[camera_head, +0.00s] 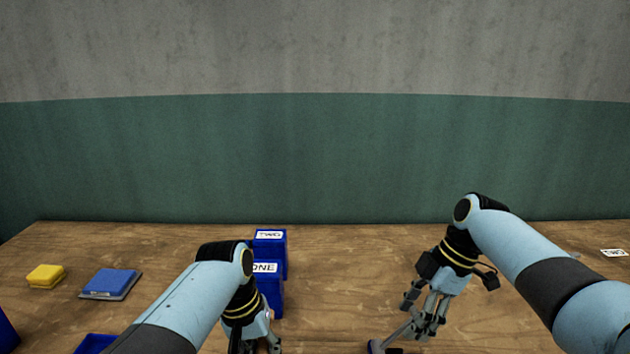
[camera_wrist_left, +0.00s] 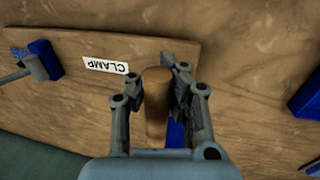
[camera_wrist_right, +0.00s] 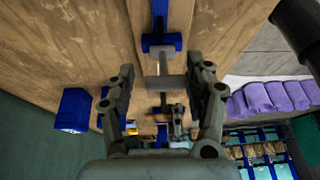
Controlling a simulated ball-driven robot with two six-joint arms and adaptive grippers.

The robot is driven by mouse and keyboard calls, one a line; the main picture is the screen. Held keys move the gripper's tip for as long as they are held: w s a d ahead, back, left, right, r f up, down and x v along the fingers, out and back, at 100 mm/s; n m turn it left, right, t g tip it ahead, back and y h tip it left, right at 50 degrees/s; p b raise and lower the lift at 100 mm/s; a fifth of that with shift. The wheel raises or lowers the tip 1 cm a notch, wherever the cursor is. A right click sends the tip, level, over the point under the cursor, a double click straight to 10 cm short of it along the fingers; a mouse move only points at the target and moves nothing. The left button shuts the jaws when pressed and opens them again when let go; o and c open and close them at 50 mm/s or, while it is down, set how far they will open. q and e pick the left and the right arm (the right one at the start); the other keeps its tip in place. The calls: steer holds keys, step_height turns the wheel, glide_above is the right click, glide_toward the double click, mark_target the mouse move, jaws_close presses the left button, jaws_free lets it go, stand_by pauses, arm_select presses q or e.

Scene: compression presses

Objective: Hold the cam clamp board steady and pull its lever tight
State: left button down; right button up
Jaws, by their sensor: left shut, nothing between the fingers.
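The wooden clamp board shows in the left wrist view (camera_wrist_left: 180,52) with a white CLAMP label (camera_wrist_left: 104,65). A brown wooden post (camera_wrist_left: 156,100) stands on it, and my left gripper (camera_wrist_left: 155,80) has its fingers on either side of the post; the gripper is shut but has no hold on it. A blue block (camera_wrist_left: 44,60) with a grey metal part (camera_wrist_left: 28,68) sits at the board's far end. In the right wrist view, my right gripper (camera_wrist_right: 163,78) is open around a grey lever bar (camera_wrist_right: 168,82), beside a blue bracket (camera_wrist_right: 160,43). The head view crops most of the clamp.
Blue boxes labelled TWO (camera_head: 270,237) and ONE (camera_head: 266,268) stand behind my left gripper. A yellow block (camera_head: 45,276) and a blue pad (camera_head: 110,283) lie at left on the wooden table (camera_head: 340,255). A white card (camera_head: 613,253) lies at far right. The back middle is clear.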

steer(key=shift+a, duration=0.1)
steer(key=v, duration=1.2)
arm_select(q)
steer(key=c, duration=2)
jaws_free()
steer(key=o, duration=0.6)
steer(key=shift+r, duration=0.1)
